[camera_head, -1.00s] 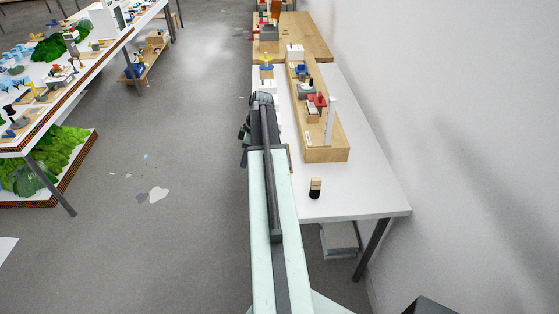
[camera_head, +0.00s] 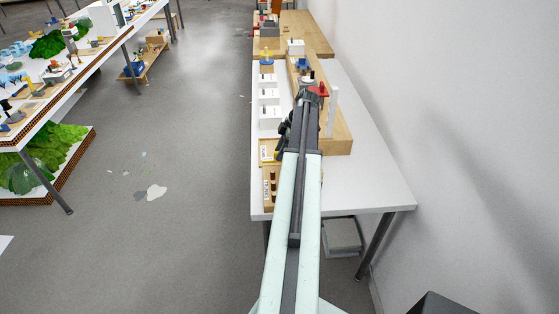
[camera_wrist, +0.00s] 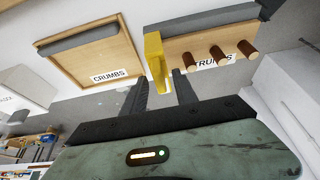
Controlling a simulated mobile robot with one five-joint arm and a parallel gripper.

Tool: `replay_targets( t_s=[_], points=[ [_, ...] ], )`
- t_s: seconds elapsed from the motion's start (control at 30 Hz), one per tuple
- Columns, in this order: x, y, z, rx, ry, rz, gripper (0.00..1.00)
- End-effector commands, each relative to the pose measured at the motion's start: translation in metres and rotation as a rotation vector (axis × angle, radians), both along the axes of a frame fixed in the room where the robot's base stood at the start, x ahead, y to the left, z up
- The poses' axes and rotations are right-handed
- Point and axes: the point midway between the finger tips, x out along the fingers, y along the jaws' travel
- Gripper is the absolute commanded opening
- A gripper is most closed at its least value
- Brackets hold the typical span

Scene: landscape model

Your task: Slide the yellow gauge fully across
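In the wrist view, the yellow gauge (camera_wrist: 154,58) is an upright yellow piece at the left end of a wooden tray with brown pegs (camera_wrist: 207,55). Its lower tip shows between the fingers of my gripper (camera_wrist: 163,86). The fingers are spread, with a gap on both sides of the yellow tip. I cannot tell whether the tip is between the fingers in depth or beyond them. In the head view my arm (camera_head: 302,165) reaches over the white table, and the fingertips are hard to make out there.
A wooden tray labelled CRUMBS (camera_wrist: 92,58) lies left of the gauge. In the head view, a long wooden stand with a red part (camera_head: 318,90) is by the arm's end. White boxes (camera_head: 268,98) line the table's left edge. The wall is on the right.

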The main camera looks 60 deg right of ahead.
Motion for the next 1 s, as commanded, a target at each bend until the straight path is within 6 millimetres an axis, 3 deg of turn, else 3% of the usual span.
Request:
replay_targets(
  t_s=[0.03, 0.27, 0.3, 0.4, 0.43, 1.0],
  points=[
    [0.0015, 0.0012, -0.0088, 0.0, 0.0, 0.0, 0.35],
    [0.0025, 0.0016, -0.0064, 0.0, 0.0, -0.001, 0.35],
    [0.0024, 0.0016, -0.0063, 0.0, 0.0, -0.001, 0.32],
    [0.0023, 0.0015, -0.0062, 0.0, 0.0, -0.001, 0.04],
    [0.0022, 0.0015, -0.0062, 0.0, 0.0, -0.001, 0.0],
    [0.0017, 0.0011, -0.0063, 0.0, 0.0, -0.002, 0.0]
  ],
)
